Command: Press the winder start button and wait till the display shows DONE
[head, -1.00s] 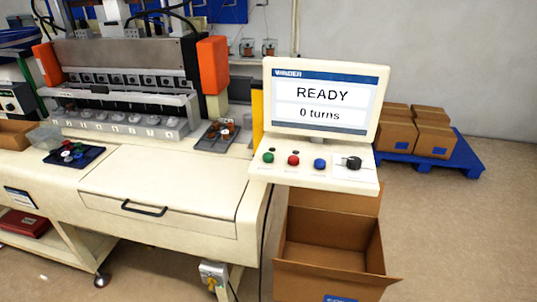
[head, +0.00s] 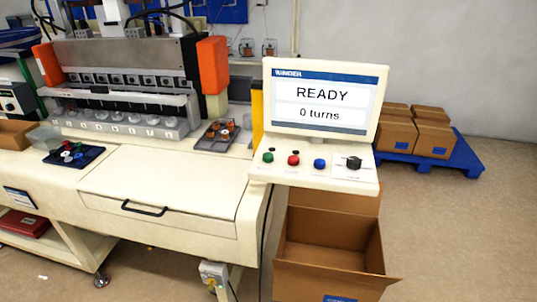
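The winder display (head: 323,104) stands at the right end of the machine and reads READY and 0 turns. Below it is a cream control panel (head: 300,177). From left to right it carries a green button (head: 268,157), a red button (head: 293,160), a blue button (head: 319,164) and a black rotary knob (head: 353,163). The small labels under the buttons are too small to read. The winder (head: 125,95) fills the left, with a row of spindles between orange end covers. Neither of my grippers shows in the head view.
An open cardboard box (head: 335,282) stands on the floor below the panel. A blue pallet (head: 462,155) with several cartons is at the right. A dark tray (head: 220,144) of copper-coloured parts lies left of the display. The space before the panel is clear.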

